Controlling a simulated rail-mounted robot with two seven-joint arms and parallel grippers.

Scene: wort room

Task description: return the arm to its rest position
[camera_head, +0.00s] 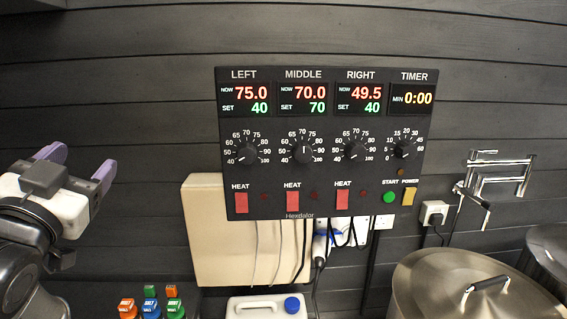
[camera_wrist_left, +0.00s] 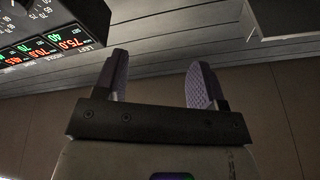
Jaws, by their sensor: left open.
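My left gripper (camera_head: 77,167) is at the left of the head view, at the end of my left arm. Its two purple-padded fingers are apart with nothing between them. It is to the left of the control panel, clear of it. In the left wrist view the fingers (camera_wrist_left: 156,85) are also spread and empty, with dark wall planks behind them. My right gripper is not in either view.
A black control panel (camera_head: 320,187) with dials and red switches hangs on the plank wall. Below are several colour-capped bottles (camera_head: 150,307), a white jug (camera_head: 266,307) and a lidded steel pot (camera_head: 440,285). A folded metal tap (camera_head: 497,179) is at right.

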